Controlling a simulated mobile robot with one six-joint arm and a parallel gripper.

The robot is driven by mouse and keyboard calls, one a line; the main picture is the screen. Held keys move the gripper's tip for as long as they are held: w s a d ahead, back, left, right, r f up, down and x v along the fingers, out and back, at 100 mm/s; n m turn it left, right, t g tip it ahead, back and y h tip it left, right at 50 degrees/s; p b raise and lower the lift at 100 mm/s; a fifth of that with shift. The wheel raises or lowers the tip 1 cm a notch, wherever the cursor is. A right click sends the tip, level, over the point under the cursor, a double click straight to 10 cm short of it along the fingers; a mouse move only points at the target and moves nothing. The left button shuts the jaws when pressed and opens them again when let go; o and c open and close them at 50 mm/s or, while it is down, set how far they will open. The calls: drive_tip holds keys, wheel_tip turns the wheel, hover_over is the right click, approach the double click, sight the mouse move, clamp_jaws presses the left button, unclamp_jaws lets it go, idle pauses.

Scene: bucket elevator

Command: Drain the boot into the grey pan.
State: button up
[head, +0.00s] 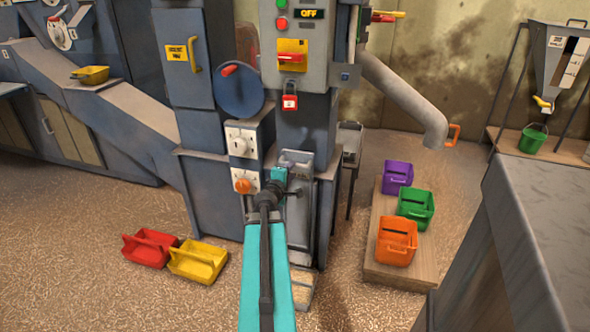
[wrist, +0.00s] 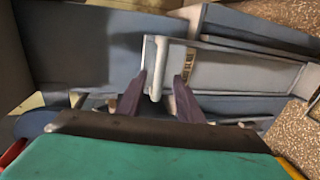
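The blue elevator boot (head: 215,190) stands in the middle of the head view. A tall grey panel (head: 301,225) is at its front right, partly hidden by my arm. In the wrist view a grey panel (wrist: 235,72) with a small label has a pale bar handle (wrist: 159,65). My gripper (wrist: 160,82) has its two dark fingers apart, one on each side of the handle, with gaps showing. In the head view my gripper (head: 290,160) is near the top of the tall panel; its fingers are hard to make out. I cannot clearly identify the grey pan.
The control panel reads OFF (head: 309,14), with a red padlock (head: 290,101) below. Red (head: 150,247) and yellow (head: 198,262) buckets lie on the floor at left. Purple (head: 397,177), green (head: 415,207) and orange (head: 396,241) bins stand on a wooden platform at right. A grey counter (head: 545,200) fills the right edge.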

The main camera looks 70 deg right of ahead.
drive_tip(key=shift+x, duration=3.6)
clamp_jaws()
